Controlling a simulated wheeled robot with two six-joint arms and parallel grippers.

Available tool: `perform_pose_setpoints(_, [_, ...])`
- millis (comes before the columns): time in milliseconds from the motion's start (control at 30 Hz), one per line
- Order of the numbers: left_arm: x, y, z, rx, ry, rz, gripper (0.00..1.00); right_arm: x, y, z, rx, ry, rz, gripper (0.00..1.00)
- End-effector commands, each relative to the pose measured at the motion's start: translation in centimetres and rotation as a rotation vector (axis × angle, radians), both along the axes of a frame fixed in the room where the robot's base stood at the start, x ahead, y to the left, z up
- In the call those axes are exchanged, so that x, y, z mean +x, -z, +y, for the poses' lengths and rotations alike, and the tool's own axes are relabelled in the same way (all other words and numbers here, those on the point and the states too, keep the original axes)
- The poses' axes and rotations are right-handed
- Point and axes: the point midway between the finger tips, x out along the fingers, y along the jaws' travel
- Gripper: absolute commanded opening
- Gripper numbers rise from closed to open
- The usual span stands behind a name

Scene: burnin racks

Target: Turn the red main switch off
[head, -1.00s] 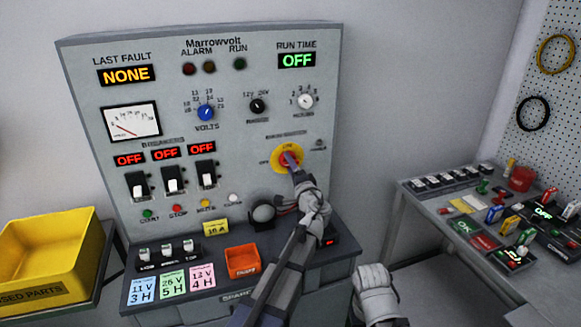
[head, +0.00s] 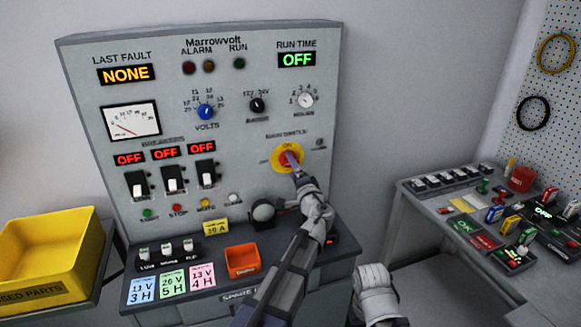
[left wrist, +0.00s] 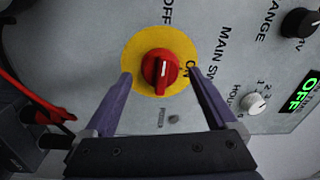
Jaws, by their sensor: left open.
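The red main switch (head: 286,158) is a rotary knob on a yellow round plate (head: 275,164), on the front of the grey panel. ON is printed above it and OFF to its left. In the left wrist view the red knob (left wrist: 160,70) has a white mark; I cannot tell for sure which label it points to. My left gripper (head: 292,163) is at the switch. In the left wrist view the left gripper (left wrist: 160,80) is open, one finger on each side of the knob, with gaps showing. The right gripper's fingers are not visible.
The grey panel (head: 240,95) carries breakers (head: 172,178), a blue volts knob (head: 206,112) and a meter. An orange bin (head: 242,261) and cards lie on the ledge below. A yellow bin (head: 50,257) is at left, a side bench (head: 410,190) at right.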

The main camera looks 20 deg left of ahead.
Motion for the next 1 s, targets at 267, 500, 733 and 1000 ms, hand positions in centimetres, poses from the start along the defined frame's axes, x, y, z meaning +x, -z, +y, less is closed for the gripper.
perform_pose_setpoints(267, [-4.0,0.4,-2.5,-0.001,0.001,0.0,0.92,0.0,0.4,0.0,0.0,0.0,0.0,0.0])
perform_pose_setpoints(500, [-5.2,0.5,-3.3,0.0,-0.001,0.0,0.92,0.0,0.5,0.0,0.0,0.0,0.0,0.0])
perform_pose_setpoints(733, [-5.1,0.5,-3.4,0.0,-0.001,0.0,0.92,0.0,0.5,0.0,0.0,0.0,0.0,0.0])
perform_pose_setpoints(1000, [-7.7,2.9,-2.4,-0.15,-0.078,0.057,0.92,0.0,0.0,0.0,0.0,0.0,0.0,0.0])
